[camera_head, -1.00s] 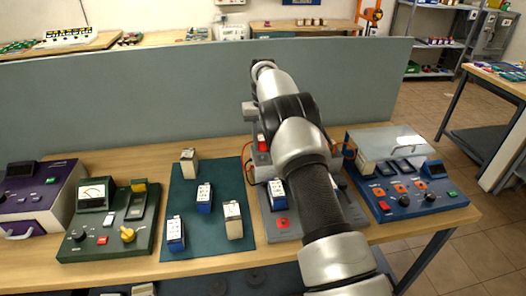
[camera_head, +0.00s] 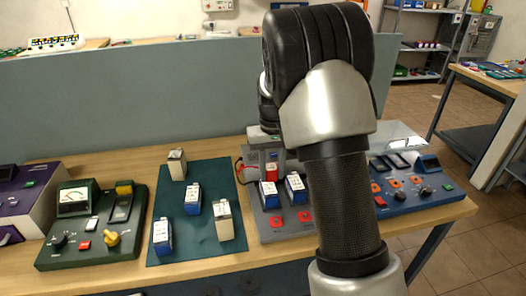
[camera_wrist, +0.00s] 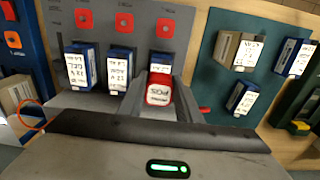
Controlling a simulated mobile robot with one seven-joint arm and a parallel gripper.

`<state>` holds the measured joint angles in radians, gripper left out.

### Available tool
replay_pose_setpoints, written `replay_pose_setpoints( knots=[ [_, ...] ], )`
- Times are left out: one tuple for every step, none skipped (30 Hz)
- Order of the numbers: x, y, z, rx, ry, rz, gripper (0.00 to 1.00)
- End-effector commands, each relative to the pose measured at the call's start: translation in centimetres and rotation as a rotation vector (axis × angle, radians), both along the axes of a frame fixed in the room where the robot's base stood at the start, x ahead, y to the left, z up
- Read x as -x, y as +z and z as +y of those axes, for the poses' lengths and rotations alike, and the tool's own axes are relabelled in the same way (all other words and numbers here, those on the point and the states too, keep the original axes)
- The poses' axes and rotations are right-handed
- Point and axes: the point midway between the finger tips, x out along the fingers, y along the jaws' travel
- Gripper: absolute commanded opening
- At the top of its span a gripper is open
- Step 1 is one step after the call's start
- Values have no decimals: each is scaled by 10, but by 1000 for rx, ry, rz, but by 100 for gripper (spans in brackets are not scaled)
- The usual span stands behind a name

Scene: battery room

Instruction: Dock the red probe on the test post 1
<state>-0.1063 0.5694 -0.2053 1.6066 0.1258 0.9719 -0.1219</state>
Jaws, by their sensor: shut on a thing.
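The red probe (camera_wrist: 159,91), with a white printed label, is between the two grey fingers of my gripper (camera_wrist: 157,84) in the wrist view, and the fingers are shut on it. In the head view the red probe (camera_head: 271,168) shows below my gripper (camera_head: 271,160), close behind the leftmost blue battery (camera_head: 269,194) of the grey test station (camera_head: 270,235). In the wrist view this battery (camera_wrist: 161,58) stands just beyond the probe. I cannot tell whether they touch. Three red squares mark the station's posts; their numbers are too small to read.
Two more batteries (camera_wrist: 119,65) stand in the station. A green mat (camera_head: 205,255) with several batteries lies to its left, beside a green meter box (camera_head: 90,245). A blue control box (camera_head: 410,195) is on the right. A grey partition (camera_head: 130,110) stands behind the table.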

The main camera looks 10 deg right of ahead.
Motion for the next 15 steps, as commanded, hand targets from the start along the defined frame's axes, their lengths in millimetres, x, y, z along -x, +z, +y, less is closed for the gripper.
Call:
replay_pose_setpoints(
  knots=[
    [19,-9,0,-2,2,2,8],
    [29,-13,0,-3,4,2,8],
    [40,-17,0,-4,6,2,8],
    [48,-20,0,-4,8,3,8],
    [55,-22,1,-5,9,3,8],
    [64,-25,1,-6,10,4,8],
    [69,-27,1,-6,11,4,8],
    [73,-28,1,-6,12,3,8],
    [78,-30,1,-7,13,5,8],
    [80,-31,1,-7,14,5,8],
    [82,-32,1,-7,14,4,8],
    [84,-33,1,-7,15,4,8],
    [84,-34,1,-7,15,5,8],
    [85,-36,1,-7,15,5,8],
    [85,-38,1,-7,15,5,8]
  ],
)
